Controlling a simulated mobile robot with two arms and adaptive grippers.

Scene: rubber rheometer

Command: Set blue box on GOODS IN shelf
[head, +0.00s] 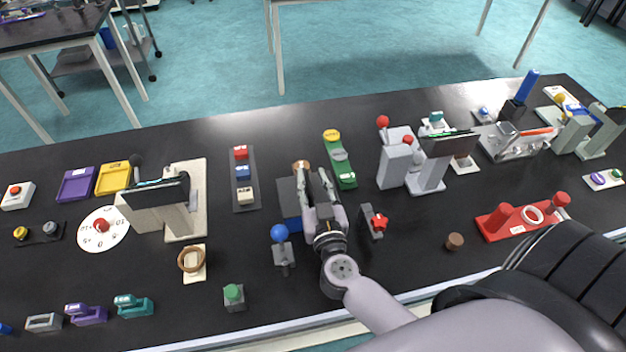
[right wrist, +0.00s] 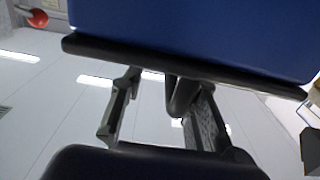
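No GOODS IN label is readable. My left gripper is not in view.
A blue-knobbed stand (head: 281,240) and a red-knobbed grey block (head: 373,222) flank my right gripper closely. A green strip (head: 341,163) lies beyond it. A grey machine with a screen (head: 430,160) stands to the right. Bare bench shows left of the blue-knobbed stand.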

